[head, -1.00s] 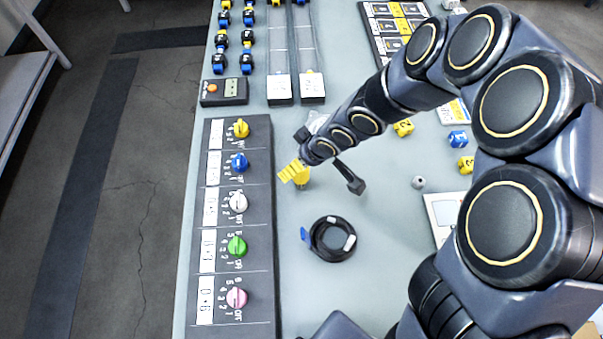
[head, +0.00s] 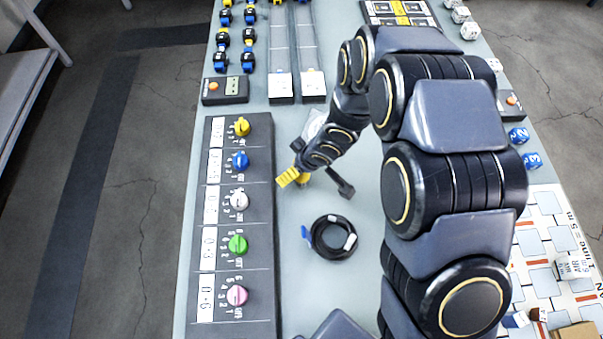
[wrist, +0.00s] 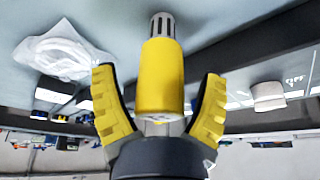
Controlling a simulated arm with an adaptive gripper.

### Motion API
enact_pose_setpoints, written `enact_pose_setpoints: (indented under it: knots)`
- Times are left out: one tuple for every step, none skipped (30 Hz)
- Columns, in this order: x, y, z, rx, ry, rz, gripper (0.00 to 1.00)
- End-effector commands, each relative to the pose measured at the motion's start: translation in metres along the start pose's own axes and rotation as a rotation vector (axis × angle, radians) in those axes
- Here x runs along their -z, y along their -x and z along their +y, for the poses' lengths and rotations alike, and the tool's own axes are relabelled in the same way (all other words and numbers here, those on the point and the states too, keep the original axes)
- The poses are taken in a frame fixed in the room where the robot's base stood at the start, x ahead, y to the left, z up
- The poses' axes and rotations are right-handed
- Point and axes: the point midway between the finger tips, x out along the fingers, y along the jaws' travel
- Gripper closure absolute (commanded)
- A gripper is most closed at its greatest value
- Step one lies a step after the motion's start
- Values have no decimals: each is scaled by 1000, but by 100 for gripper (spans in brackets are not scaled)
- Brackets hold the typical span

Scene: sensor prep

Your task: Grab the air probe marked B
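In the wrist view a yellow cylindrical probe (wrist: 161,62) with a pale slotted tip stands between the two yellow fingers of my gripper (wrist: 159,78). Gaps show between the probe and both fingertips, so the gripper is open around it. No letter is readable on the part of the probe that shows. In the head view my gripper (head: 294,178) is low over the table, just right of the knob panel. There I cannot tell the probe apart from the yellow fingers.
The dark knob panel (head: 262,210) lies close left of my gripper. A coiled black cable (head: 332,253) lies on the table below it in the picture. A clear bag (wrist: 62,52) lies near the gripper. A small timer (head: 225,90) and two rails stand farther back.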

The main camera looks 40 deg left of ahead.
Motion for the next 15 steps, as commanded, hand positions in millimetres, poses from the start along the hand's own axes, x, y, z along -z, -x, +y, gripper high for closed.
enact_pose_setpoints:
  knots:
    - [0, 0, 0, 0, 0, 0, 48]
    - [0, 0, 0, 0, 0, 0, 60]
    - [0, 0, 0, 0, 1, 0, 78]
    - [0, 0, 0, 0, 1, 0, 90]
    - [0, 0, 0, 0, 1, 0, 95]
    - [0, 0, 0, 0, 1, 0, 95]
    - [0, 0, 0, 0, 1, 0, 95]
    - [0, 0, 0, 0, 1, 1, 95]
    - [0, 0, 0, 0, 1, 0, 95]
    - [0, 0, 0, 0, 1, 0, 95]
    - [0, 0, 0, 0, 1, 1, 95]
    - [0, 0, 0, 0, 1, 1, 95]
    - [0, 0, 0, 0, 1, 1, 95]
    - [0, 0, 0, 0, 1, 1, 95]
    - [1, 1, 0, -1, 1, 1, 95]
